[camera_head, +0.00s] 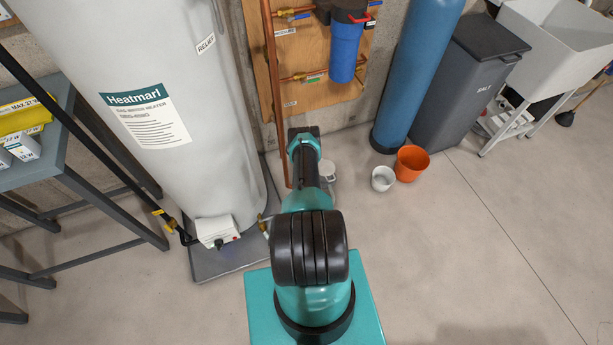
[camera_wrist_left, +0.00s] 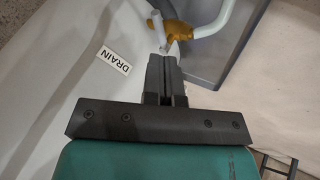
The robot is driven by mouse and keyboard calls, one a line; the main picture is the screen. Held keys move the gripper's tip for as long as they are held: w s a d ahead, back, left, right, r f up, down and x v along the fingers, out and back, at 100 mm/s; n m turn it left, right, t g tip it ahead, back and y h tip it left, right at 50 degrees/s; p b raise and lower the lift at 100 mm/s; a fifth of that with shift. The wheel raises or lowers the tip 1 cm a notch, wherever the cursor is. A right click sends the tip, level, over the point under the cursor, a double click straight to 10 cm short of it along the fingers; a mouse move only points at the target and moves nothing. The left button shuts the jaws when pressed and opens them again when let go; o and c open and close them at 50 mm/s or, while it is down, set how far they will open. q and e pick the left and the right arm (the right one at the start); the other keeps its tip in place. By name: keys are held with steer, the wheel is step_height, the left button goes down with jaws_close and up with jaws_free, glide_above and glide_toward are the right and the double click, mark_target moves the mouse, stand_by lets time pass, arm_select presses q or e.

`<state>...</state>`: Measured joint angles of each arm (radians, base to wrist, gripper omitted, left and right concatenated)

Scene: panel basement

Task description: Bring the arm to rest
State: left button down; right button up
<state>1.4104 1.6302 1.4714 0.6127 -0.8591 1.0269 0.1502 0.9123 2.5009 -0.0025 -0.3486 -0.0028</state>
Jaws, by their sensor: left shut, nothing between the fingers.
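My teal arm (camera_head: 312,215) rises from its teal base in the middle of the head view. Its gripper cannot be made out there, hidden by the arm. In the left wrist view my left gripper (camera_wrist_left: 164,62) is shut and empty. Its fingertips appear just below a brass-coloured valve (camera_wrist_left: 172,28) with a pale curved tube or handle; I cannot tell whether they touch. A DRAIN label (camera_wrist_left: 114,59) is on the pale surface to the left. My right gripper is in neither view.
A white water heater (camera_head: 165,110) stands close left of the arm on a grey pad (camera_head: 225,262). Copper pipe (camera_head: 273,90) runs behind. A white cup (camera_head: 382,178) and orange bucket (camera_head: 411,163) stand right, before a blue tank (camera_head: 415,75). The right floor is clear.

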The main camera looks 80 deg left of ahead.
arm_select(q)
steer(key=w+d+r+m+t+h, duration=0.1)
steer(key=w+d+r+m+t, duration=0.3)
steer(key=w, duration=0.7)
steer(key=w+d+r+m+h, duration=0.25)
steer(key=w+r+m, duration=0.35)
steer(key=w, duration=0.4)
steer(key=w+d+r+m+t, duration=0.2)
steer(key=w+d+r+m, duration=0.3)
steer(key=w, duration=0.6)
steer(key=w+d+r+m+h, duration=0.4)
steer(key=w+d+r+m, duration=0.35)
steer(key=d+r, duration=0.5)
steer(key=s+d+r+m+g+h, duration=0.1)
steer(key=s+d+r+m+h, duration=0.1)
steer(key=d+r+m, duration=0.8)
step_height(320, 180, up, 4)
steer(key=d, duration=0.2)
steer(key=shift+s+d+f, duration=0.15)
steer(key=shift+d+f, duration=0.1)
steer(key=shift+d, duration=0.15)
